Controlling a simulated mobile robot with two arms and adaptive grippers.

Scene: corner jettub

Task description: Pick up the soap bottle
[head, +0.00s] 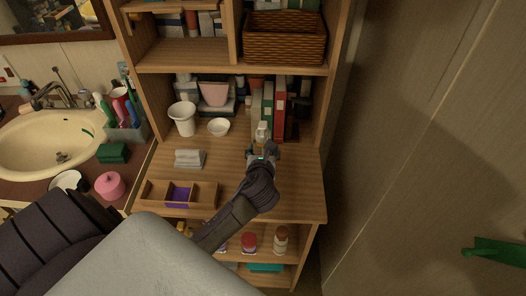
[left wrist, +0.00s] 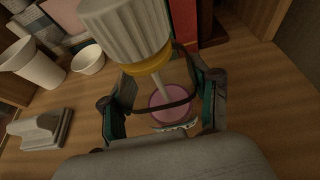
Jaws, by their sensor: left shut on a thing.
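The soap bottle (head: 262,131) stands upright on the wooden shelf in front of the books in the head view. In the left wrist view the soap bottle (left wrist: 126,30) has a white ribbed cap, a yellow collar and a clear body with pink at the bottom. My left gripper (head: 263,150) is shut on the bottle's body, one finger on each side. In the head view the gripper hides the lower part of the bottle. I cannot tell whether its base touches the shelf. My right gripper is not in view.
Red and green books (head: 279,105) stand behind the bottle. A wooden divided tray (head: 150,193) lies at the front left. The shelf's right side is clear.

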